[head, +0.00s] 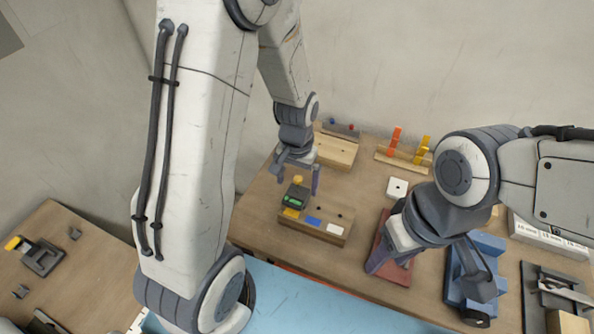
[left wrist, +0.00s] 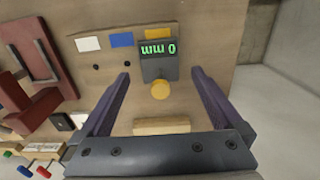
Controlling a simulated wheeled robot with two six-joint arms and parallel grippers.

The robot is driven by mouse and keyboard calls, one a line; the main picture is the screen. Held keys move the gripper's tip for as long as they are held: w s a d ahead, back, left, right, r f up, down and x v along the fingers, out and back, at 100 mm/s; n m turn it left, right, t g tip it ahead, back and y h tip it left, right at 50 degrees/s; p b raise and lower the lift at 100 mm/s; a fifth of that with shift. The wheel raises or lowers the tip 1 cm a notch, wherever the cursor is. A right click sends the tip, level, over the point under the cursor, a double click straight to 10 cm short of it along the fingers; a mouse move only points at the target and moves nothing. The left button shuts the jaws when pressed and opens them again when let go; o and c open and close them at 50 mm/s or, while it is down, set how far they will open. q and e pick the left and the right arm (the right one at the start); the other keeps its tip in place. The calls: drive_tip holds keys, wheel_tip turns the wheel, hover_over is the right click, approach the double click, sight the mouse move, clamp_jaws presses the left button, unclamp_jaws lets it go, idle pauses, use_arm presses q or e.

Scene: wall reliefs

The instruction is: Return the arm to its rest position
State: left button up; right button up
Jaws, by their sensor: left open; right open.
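My left gripper (head: 298,181) is open and empty over the wooden table (head: 262,225). Its two purple fingers also show in the left wrist view (left wrist: 161,75), spread apart with nothing between them touching. Just beyond the fingertips is a dark gauge (head: 296,197) with a green display reading "0 mm" (left wrist: 160,60) and a yellow knob (left wrist: 160,90). The gauge sits at the yellow end of a wooden block with blue and white patches (head: 315,222). My right gripper (head: 390,264) is open, low over a red board (head: 400,274); the arm partly hides that board.
A wooden tray (head: 335,152) and a rack with orange and yellow pieces (head: 404,158) stand at the back. A white block (head: 397,188) lies mid-table; a blue holder (head: 484,262) is at right. A side table (head: 70,270) holds dark parts. The wall is close behind.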

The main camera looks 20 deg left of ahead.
use_arm(q)
wheel_tip(320, 180, up, 5)
drive_tip(key=shift+r, duration=0.1)
